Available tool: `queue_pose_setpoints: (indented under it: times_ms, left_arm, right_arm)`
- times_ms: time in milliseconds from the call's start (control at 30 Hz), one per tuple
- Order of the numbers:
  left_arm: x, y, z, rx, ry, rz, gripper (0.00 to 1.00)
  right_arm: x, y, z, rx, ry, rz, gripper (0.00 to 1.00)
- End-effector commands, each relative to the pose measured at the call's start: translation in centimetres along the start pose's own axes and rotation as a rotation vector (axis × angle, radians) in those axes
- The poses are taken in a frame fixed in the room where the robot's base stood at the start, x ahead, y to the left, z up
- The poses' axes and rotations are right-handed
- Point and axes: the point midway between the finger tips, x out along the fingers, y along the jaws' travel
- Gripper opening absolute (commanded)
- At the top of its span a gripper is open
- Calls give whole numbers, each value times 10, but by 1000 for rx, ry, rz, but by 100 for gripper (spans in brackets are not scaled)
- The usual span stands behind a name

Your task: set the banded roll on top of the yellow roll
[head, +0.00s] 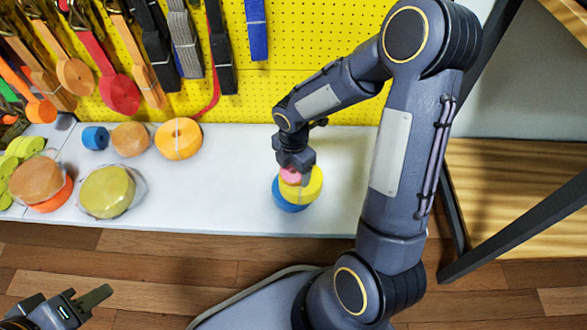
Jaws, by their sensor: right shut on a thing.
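My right gripper (295,167) points down over a small stack on the white bench and is shut on a small pink roll (290,176). The pink roll is right on or just above a yellow roll (314,186); contact is unclear. The yellow roll lies over a blue roll (289,205). An orange roll (179,139) with a pale band across it lies further left on the bench. The gripper hides part of the pink roll, so I cannot tell whether it has a band. My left gripper (80,305) is low at the left, partly out of frame, away from the rolls.
An olive-yellow roll (107,192), a brown roll (36,180) on an orange one, a tan roll (130,139) and a small blue roll (95,138) lie on the white bench (230,200). Straps hang on the yellow pegboard (300,60). The bench is clear left of the stack.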

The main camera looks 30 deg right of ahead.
Motion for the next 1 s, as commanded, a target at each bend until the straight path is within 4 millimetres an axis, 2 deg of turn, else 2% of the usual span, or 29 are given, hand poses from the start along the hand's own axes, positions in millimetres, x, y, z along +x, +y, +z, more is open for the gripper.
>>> queue_pose_setpoints:
  times_ms: [167,200,333,667,767,1000]
  left_arm:
    - [2,-1,1,0,0,0,36]
    - [1,-1,1,0,0,0,36]
    - [1,0,0,0,0,0,36]
    - [-1,0,0,0,0,0,36]
    - [-6,3,-3,0,0,0,36]
    - [-28,13,-14,0,0,0,36]
  right_arm:
    - [4,0,0,0,0,0,63]
    - [3,0,0,0,0,0,75]
    - [3,0,0,0,0,0,92]
    - [-1,0,0,0,0,0,93]
    - [-12,0,0,1,0,2,93]
    - [-64,0,0,1,0,4,93]
